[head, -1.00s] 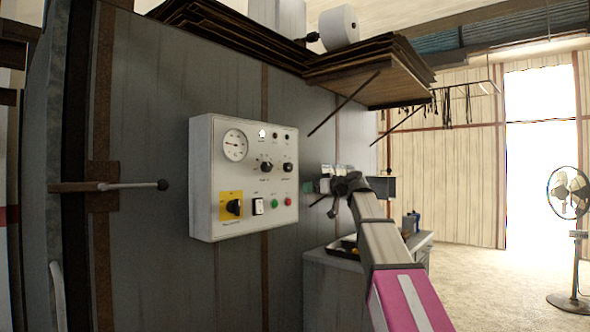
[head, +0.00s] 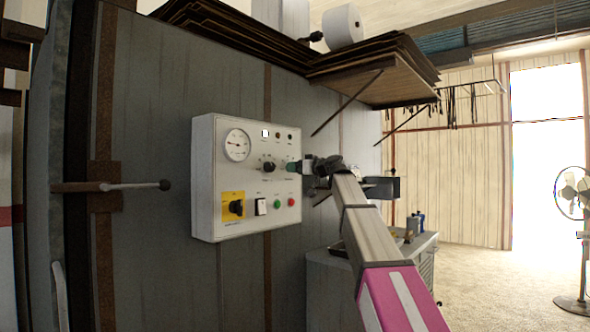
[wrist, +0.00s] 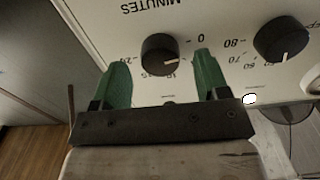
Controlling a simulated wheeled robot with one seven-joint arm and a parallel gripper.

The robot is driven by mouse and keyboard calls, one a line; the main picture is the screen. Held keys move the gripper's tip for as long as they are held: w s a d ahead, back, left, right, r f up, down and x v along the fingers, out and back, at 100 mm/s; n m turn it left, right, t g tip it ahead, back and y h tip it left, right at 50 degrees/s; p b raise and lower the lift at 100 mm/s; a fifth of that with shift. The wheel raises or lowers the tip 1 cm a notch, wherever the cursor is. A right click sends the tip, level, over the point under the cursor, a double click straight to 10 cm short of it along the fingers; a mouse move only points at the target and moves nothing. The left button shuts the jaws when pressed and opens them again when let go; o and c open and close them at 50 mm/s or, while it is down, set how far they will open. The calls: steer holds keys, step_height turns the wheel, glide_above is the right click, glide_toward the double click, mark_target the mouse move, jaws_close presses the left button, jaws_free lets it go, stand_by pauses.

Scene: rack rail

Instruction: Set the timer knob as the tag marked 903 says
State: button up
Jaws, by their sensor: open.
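The white control panel (head: 222,200) is on the grey wall in the head view. The black timer knob (wrist: 160,55) is in the wrist view, under upside-down lettering reading MINUTES, with a scale including 0. Its pale pointer line is toward the lower right of its face. My gripper (wrist: 161,68) is open, with one green finger on each side of this knob; whether they touch it I cannot tell. In the head view my gripper (head: 293,167) is at the panel's right edge and hides that knob. I cannot make out a tag marked 903.
A second black knob (wrist: 280,38) with 80, 70 and 60 marks is close to the right finger. The panel also has a gauge (head: 237,145), a yellow-backed switch (head: 234,206), a green button (head: 277,201) and a red button (head: 291,201). A shelf (head: 385,85) is above.

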steer(key=shift+w+a, duration=0.45)
steer(key=shift+a, duration=0.1)
steer(key=c, duration=0.9)
steer(key=shift+m, duration=8.8)
